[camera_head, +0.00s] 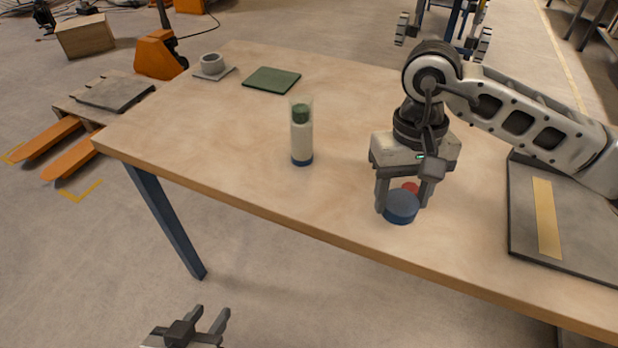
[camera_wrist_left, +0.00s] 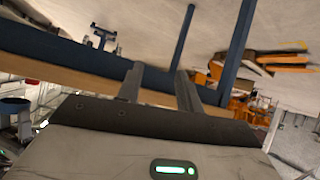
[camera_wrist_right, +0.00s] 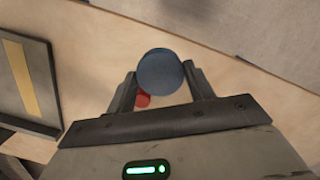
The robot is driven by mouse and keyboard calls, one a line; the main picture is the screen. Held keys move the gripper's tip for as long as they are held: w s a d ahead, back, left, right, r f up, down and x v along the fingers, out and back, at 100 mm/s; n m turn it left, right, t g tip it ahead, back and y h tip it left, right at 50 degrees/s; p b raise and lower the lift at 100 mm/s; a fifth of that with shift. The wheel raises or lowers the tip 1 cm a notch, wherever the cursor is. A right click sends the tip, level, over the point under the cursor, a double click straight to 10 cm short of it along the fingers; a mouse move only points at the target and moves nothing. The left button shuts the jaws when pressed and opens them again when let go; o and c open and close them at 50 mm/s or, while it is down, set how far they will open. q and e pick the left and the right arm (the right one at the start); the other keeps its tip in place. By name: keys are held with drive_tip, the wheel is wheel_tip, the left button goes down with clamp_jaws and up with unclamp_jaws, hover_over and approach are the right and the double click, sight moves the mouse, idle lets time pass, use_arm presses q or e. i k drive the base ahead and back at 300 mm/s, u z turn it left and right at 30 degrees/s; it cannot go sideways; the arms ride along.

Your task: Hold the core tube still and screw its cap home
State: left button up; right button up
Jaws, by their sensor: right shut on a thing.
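The core tube (camera_head: 302,138) stands upright on the table, a clear tube with pale fill, a green layer near its top and a blue base. Its top looks open. A round blue cap (camera_head: 401,207) is between the fingers of my right gripper (camera_head: 403,200), near the table's front edge. The right wrist view shows the cap (camera_wrist_right: 160,70) between both fingertips of the right gripper (camera_wrist_right: 162,85); the gripper is shut on it. My left gripper (camera_head: 205,325) is open and empty, low in front of the table; its spread fingers also show in the left wrist view (camera_wrist_left: 158,80).
A small red thing (camera_head: 410,187) lies just behind the cap. A green pad (camera_head: 272,80) and a grey ring-shaped piece (camera_head: 212,64) are at the far left of the wooden table (camera_head: 230,150). A dark panel with a yellow strip (camera_head: 547,218) lies at right. Room around the tube is clear.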

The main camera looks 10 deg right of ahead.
sight(300, 117)
drive_tip(key=k, duration=0.75)
drive_tip(key=z, duration=0.7)
drive_tip(key=i, duration=1)
drive_tip(key=u, duration=0.3)
